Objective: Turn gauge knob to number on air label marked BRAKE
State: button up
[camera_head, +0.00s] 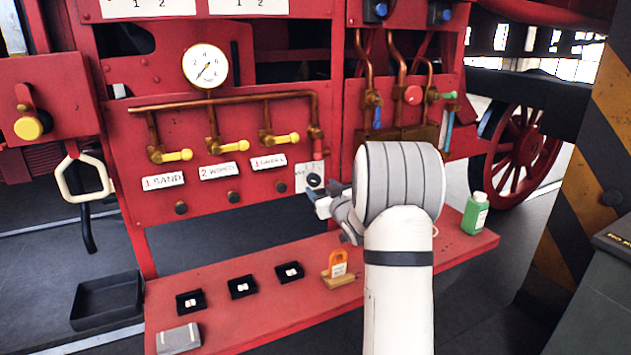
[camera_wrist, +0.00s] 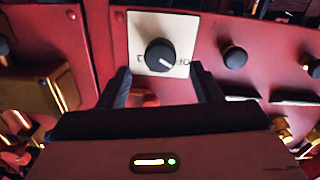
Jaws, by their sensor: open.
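A black round knob (camera_head: 314,180) sits on a white square plate on the red panel, below the copper pipe's right end. In the wrist view, the knob (camera_wrist: 160,55) has a white pointer mark toward the picture's lower right; the plate's marks are partly covered. My gripper (camera_wrist: 162,82) is open, its fingers apart on either side below the knob, not closed on it. In the head view my gripper (camera_head: 320,203) is beside the plate. Three labels hang below the brass valves: SAND (camera_head: 163,181) with 1, a middle one (camera_head: 217,171) with 2, a right one (camera_head: 268,162); the last two words are too small to read.
A round pressure gauge (camera_head: 205,66) stands above the pipe. Several black knobs (camera_head: 181,208) line the panel below the labels. The red shelf (camera_head: 240,315) holds small black boxes, an orange tag (camera_head: 338,264) and a green bottle (camera_head: 475,213).

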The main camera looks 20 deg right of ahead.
aim_at(316, 181)
jog(key=w+p, duration=0.1)
jog(key=w, duration=0.5)
jog(key=shift+c, duration=0.3)
jog(key=c, duration=0.9)
